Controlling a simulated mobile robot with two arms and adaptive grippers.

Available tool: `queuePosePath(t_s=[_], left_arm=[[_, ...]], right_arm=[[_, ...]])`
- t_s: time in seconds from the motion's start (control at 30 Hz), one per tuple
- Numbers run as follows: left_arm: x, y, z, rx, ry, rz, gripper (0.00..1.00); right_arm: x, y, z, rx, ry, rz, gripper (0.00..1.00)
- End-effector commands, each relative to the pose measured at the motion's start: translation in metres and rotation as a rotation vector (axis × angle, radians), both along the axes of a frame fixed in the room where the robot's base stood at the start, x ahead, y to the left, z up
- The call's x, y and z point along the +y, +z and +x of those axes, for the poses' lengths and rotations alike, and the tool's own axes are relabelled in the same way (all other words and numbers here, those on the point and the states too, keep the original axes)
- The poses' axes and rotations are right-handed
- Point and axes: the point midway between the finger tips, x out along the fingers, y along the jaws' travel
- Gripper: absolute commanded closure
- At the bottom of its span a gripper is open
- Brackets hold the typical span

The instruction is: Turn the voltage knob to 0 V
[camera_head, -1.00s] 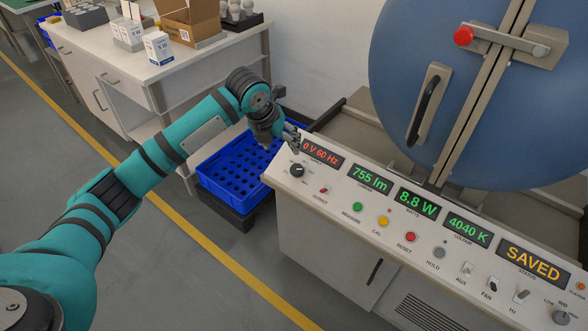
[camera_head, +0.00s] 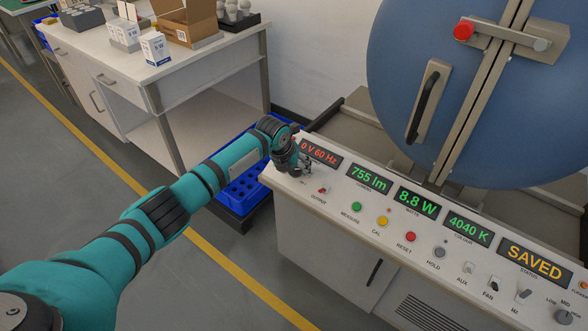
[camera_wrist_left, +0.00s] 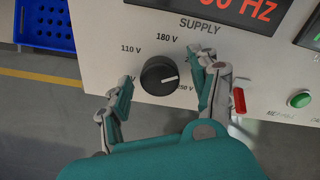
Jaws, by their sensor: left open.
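The black voltage knob (camera_wrist_left: 158,75) sits on the white panel under the word SUPPLY in the left wrist view. Its white pointer line aims right, towards a partly hidden label ending in "50 V". Labels 110 V and 180 V show above it. My left gripper (camera_wrist_left: 163,100) is open, one finger on each side of the knob, without clear contact. In the head view my left gripper (camera_head: 302,172) is over the panel's left end and hides the knob. The red supply display (camera_head: 321,153) reads "0 V 60 Hz", its left end possibly covered. My right gripper is not in view.
A red output switch (camera_wrist_left: 239,100) is close to the right finger, with a green button (camera_wrist_left: 300,100) beyond it. More buttons and displays run right along the console (camera_head: 330,210). A blue crate (camera_head: 235,195) stands on the floor to the left.

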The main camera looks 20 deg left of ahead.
Motion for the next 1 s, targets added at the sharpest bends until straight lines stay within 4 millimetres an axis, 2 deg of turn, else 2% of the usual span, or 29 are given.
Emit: queuePosePath(t_s=[0.3, 0.73, 1.0], left_arm=[[-0.0001, -0.0021, 0.0010, 0.000, 0.000, 0.000, 0.37], [0.0000, -0.0021, 0.0008, 0.000, 0.001, 0.000, 0.92], [0.0001, -0.0018, 0.0007, 0.005, 0.025, -0.012, 0.93]], right_arm=[[-0.0026, -0.0003, -0.0007, 0.001, 0.001, -0.003, 1.00], [-0.0067, -0.0003, -0.0007, 0.000, 0.002, -0.008, 1.00], [-0.0065, 0.0012, -0.0006, 0.000, 0.002, -0.008, 1.00]])
